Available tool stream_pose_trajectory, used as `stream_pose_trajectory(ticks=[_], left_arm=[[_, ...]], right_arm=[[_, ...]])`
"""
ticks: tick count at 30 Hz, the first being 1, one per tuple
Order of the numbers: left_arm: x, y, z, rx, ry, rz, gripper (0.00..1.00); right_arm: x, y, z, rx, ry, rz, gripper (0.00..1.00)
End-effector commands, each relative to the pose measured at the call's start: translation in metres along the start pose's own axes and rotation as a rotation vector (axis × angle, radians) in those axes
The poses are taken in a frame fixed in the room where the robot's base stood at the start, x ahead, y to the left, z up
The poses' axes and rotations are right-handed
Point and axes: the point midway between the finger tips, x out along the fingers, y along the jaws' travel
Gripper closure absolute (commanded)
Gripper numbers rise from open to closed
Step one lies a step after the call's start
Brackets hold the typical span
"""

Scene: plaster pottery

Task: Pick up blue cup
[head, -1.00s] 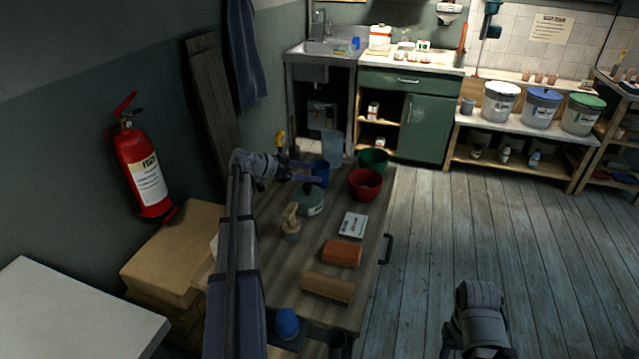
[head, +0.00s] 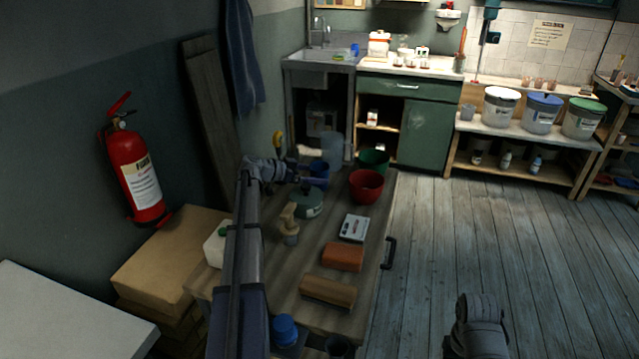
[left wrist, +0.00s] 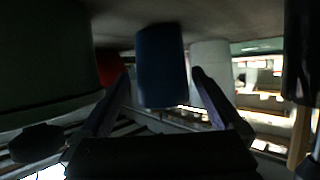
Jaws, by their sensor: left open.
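The blue cup (head: 319,172) stands at the far part of the wooden workbench, left of a red bowl. My left gripper (head: 308,174) reaches it from the left and is open.
The floor at right is clear.

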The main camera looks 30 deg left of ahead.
Motion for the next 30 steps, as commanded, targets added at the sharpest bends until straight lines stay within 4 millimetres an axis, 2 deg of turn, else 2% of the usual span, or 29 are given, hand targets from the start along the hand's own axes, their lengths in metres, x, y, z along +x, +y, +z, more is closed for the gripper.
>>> stream_pose_trajectory(ticks=[8, 18, 26, 30], left_arm=[[0.01, -0.001, 0.001, 0.0, 0.0, -0.001, 0.0], [0.054, -0.003, 0.003, 0.0, 0.0, 0.001, 0.0], [0.057, -0.002, 0.001, -0.001, 0.0, -0.001, 0.0], [0.057, -0.002, 0.001, 0.0, 0.0, -0.001, 0.16]], right_arm=[[0.004, 0.0, 0.0, 0.0, 0.0, 0.0, 0.5], [0.023, -0.002, -0.001, 0.0, 0.0, 0.0, 0.5], [0.022, -0.002, -0.001, 0.0, 0.0, 0.0, 0.5], [0.022, -0.002, -0.001, 0.0, 0.0, 0.0, 0.5]])
